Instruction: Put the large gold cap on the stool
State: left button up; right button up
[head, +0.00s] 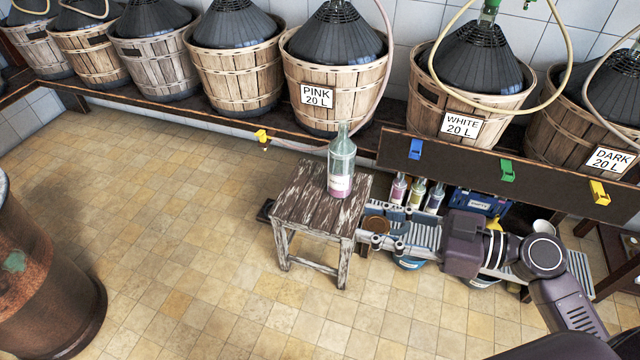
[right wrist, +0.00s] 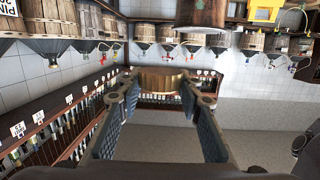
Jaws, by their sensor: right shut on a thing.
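The large gold cap (head: 377,223) is a round brownish-gold disc. It is held between the fingertips of my right gripper (head: 372,229), just right of the stool's right edge in the head view. In the right wrist view the cap (right wrist: 160,79) sits between the two fingers of the right gripper (right wrist: 157,88). The stool (head: 297,205) is small and wooden with worn, flaking paint. A clear bottle (head: 342,160) with some pink liquid stands upright on its back right part. The front and left of the stool top are bare. My left gripper is not in view.
Demijohns in wooden baskets (head: 232,75) line the wall on a dark bench. Bottles (head: 398,190) and a blue crate (head: 478,203) lie low behind my right arm. A rusty drum (head: 40,270) stands at left. The tiled floor around the stool's front is clear.

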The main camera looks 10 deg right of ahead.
aim_at(303, 201)
jog(key=i+j+z, duration=0.1)
jog(key=i+j, duration=0.15)
jog(key=i+j+z, duration=0.1)
jog(key=i+j, duration=0.2)
jog(key=i+j+z, duration=0.15)
jog(key=j, duration=0.3)
jog(key=i+j+z, duration=0.1)
jog(key=i+j, duration=0.2)
jog(key=i+j+z, duration=0.1)
jog(key=j, duration=0.35)
jog(key=i+j+z, duration=0.1)
jog(key=i+j, duration=0.2)
jog(key=j, duration=0.1)
